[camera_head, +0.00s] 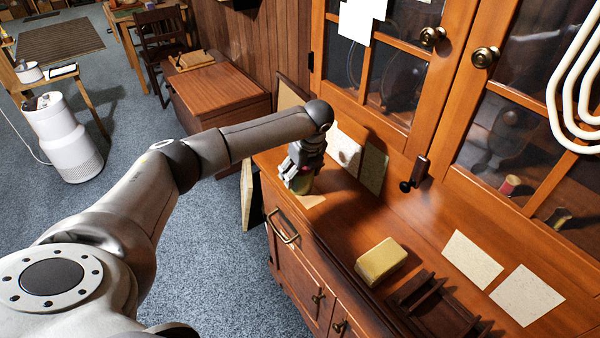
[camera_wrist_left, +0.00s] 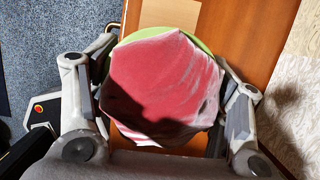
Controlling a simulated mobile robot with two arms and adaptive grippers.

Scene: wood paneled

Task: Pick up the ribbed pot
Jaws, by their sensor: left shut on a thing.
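My left gripper (camera_head: 299,178) is at the far end of the wooden cabinet's counter, pointing down. In the left wrist view the pot (camera_wrist_left: 165,85) is a round thing with a light green rim and a pinkish-red and white top, partly in shadow. The fingers (camera_wrist_left: 162,102) are on its two sides. Its ribs cannot be made out. I cannot tell whether it touches the counter. My right gripper is not in view.
On the counter (camera_head: 330,222) lie a yellow block (camera_head: 381,261) and a dark wooden rack (camera_head: 437,310). Glass cabinet doors (camera_head: 385,80) rise behind it. Pale sheets (camera_head: 473,258) lie at the right. A brown chest (camera_head: 215,90) stands beyond the arm.

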